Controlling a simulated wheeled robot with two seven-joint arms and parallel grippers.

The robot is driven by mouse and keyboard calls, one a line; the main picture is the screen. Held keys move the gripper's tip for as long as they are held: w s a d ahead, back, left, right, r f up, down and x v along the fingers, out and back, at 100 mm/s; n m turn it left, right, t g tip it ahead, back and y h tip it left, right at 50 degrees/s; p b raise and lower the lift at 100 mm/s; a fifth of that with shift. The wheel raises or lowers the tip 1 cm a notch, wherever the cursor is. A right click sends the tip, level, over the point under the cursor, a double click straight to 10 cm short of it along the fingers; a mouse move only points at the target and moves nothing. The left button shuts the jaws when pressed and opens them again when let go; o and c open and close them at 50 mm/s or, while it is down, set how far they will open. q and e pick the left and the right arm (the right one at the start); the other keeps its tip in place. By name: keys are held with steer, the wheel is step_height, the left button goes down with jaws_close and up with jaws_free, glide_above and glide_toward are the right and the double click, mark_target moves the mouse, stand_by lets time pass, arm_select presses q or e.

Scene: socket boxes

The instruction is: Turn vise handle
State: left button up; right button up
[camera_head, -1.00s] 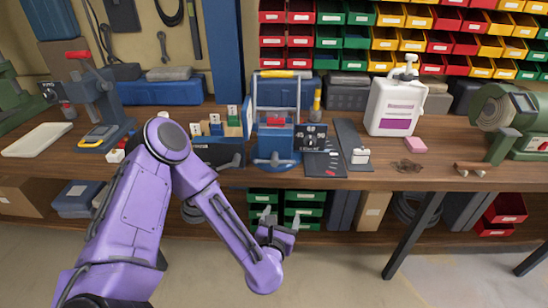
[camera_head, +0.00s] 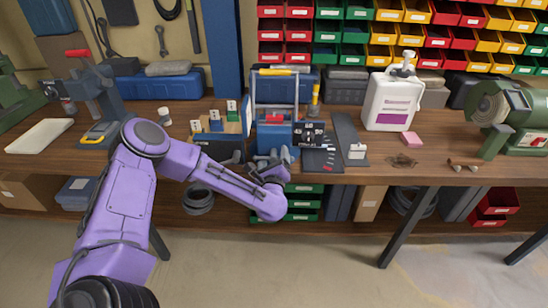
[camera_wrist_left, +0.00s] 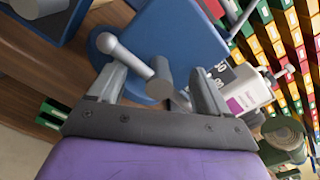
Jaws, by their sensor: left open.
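The blue vise (camera_head: 273,133) stands at the front edge of the wooden bench, with a red part on it. My left gripper (camera_head: 272,158) is in front of it and hides its lower front in the head view. In the left wrist view the vise body (camera_wrist_left: 165,45) fills the upper middle. Its grey handle bar (camera_wrist_left: 130,57) with a ball end and the thick grey screw end show between the fingers of my open left gripper (camera_wrist_left: 155,78). I cannot tell whether the fingers touch the handle. My right gripper is not in view.
A black-and-white box (camera_head: 313,133) stands right of the vise. A bench grinder (camera_head: 510,120) is at the right. Green drawers (camera_head: 302,202) sit below the bench. The floor in front is clear.

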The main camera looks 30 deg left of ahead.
arm_select(q)
jaws_close()
